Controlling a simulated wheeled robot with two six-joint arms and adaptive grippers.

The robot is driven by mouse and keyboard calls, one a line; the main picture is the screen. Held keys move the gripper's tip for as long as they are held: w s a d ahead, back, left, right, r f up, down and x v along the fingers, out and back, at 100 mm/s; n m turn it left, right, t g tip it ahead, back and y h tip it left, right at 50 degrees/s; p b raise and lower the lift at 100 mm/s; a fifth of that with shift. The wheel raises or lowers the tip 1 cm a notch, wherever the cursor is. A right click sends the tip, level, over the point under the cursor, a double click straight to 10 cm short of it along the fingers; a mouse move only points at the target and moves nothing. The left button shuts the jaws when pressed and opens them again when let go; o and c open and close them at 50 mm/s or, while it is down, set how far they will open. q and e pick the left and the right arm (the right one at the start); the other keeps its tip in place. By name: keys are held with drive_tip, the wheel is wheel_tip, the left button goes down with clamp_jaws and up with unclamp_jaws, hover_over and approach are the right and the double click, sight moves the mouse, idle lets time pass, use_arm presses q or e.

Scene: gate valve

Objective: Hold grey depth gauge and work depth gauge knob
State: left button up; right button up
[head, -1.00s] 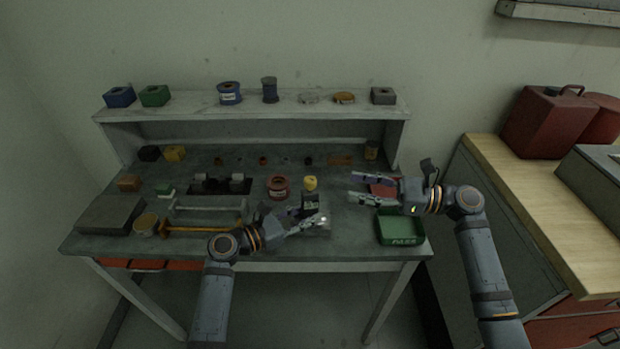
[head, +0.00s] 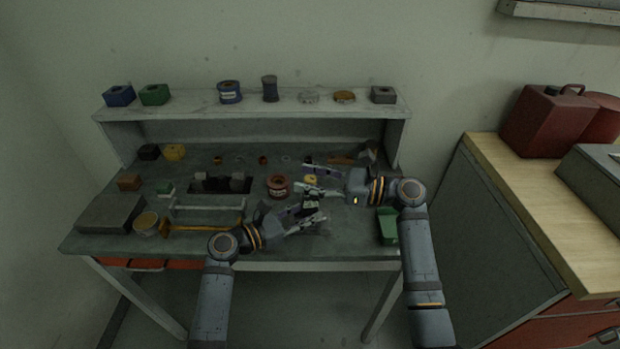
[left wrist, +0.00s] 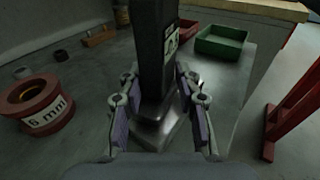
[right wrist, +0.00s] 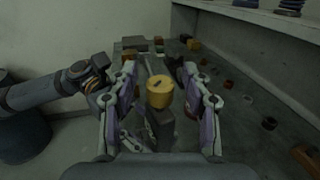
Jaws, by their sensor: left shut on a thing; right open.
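The depth gauge is a dark grey upright body (left wrist: 155,50) on a lighter metal base (left wrist: 158,130), with a yellow knob (right wrist: 159,93) on top. My left gripper (left wrist: 158,92) is shut on the gauge body low down, one finger on each side. In the head view the left gripper (head: 316,220) reaches the gauge from the lower left. My right gripper (right wrist: 160,72) is open, its fingers to either side of the yellow knob with gaps between. In the head view the right gripper (head: 302,178) comes from the right and its fingers partly hide the knob (head: 310,179).
A red spool (left wrist: 38,103) marked 6 mm stands near the gauge. A green tray (head: 389,228) is at the bench's right front, partly behind my right arm. A yellow-handled tool (head: 200,226) lies left of my left gripper. A shelf (head: 215,111) runs along the back.

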clamp_jaws()
idle(0.3)
drive_tip(key=shift+f+n+g+y, duration=0.1)
drive_tip(key=shift+n+g+y, duration=0.2)
drive_tip(key=shift+n+g, duration=0.8)
drive_tip(key=n+g, duration=0.2)
drive_tip(key=g, duration=0.2)
drive_tip(key=shift+n+g+h, duration=0.4)
drive_tip(key=shift+n+g, duration=0.8)
drive_tip(key=shift+g, duration=0.7)
drive_tip(key=shift+s+f+n+g+h, duration=0.1)
drive_tip(key=shift+n+g+h, duration=0.2)
drive_tip(key=shift+n+g, duration=0.3)
